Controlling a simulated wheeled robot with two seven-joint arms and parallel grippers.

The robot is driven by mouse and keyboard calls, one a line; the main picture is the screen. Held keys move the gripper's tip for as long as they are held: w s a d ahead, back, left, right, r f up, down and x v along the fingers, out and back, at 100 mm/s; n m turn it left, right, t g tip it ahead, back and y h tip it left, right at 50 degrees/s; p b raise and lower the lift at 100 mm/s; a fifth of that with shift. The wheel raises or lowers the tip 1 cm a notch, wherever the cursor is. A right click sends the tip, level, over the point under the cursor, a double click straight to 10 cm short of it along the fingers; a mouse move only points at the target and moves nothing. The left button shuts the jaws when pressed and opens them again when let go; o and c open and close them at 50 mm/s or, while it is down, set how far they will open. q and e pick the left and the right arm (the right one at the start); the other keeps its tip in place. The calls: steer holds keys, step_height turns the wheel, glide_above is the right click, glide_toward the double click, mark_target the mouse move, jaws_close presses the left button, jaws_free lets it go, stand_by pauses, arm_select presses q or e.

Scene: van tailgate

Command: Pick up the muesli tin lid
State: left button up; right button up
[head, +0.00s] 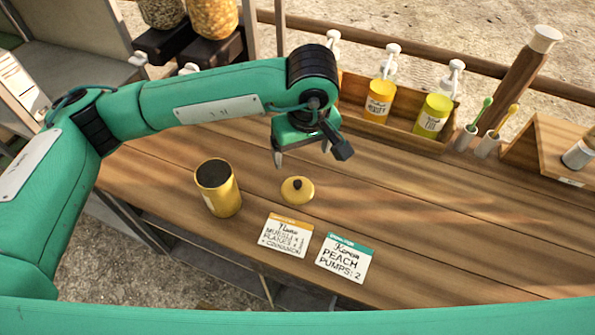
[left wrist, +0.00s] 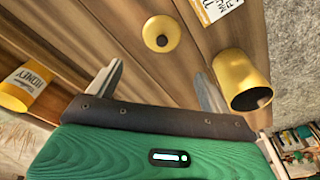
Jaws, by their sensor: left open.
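The muesli tin lid (head: 298,190) is a round, gold disc with a dark knob, lying on the wooden counter. It also shows in the left wrist view (left wrist: 161,34), ahead of the fingertips. The open gold tin (head: 218,187) stands to its left, its dark inside showing; it also shows in the left wrist view (left wrist: 241,75). My left gripper (head: 303,160) is open and empty above the counter, just behind the lid and apart from it. In the left wrist view the two fingers (left wrist: 160,88) are spread wide. My right gripper is not in view.
Two order cards, one orange-topped (head: 286,236) and one teal-topped (head: 345,258), lie in front of the lid. A wooden rack with pump bottles (head: 378,100) stands behind. Brush cups (head: 487,146) and a wooden stand (head: 550,150) are at right. The counter right of the lid is clear.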

arm_select(q)
steer(key=p, duration=0.2)
glide_above(298, 185)
steer(key=f, duration=0.7)
steer(key=shift+w+d+f, duration=0.15)
steer(key=shift+d+f, duration=0.05)
steer(key=shift+f, duration=0.55)
steer(key=shift+f+p, duration=0.4)
steer(key=shift+f, duration=0.35)
step_height(298, 185, down, 2)
steer(key=shift+a+f+p, duration=0.15)
steer(key=shift+p, duration=0.25)
steer(key=shift+w+f, duration=0.1)
steer(key=shift+f, duration=0.6)
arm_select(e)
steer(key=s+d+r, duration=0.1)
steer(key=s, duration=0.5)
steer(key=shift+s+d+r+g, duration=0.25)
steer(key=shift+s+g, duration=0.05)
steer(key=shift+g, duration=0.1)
arm_select(q)
steer(key=c, duration=1.2)
steer(key=shift+s, duration=0.2)
steer(key=shift+c, duration=0.9)
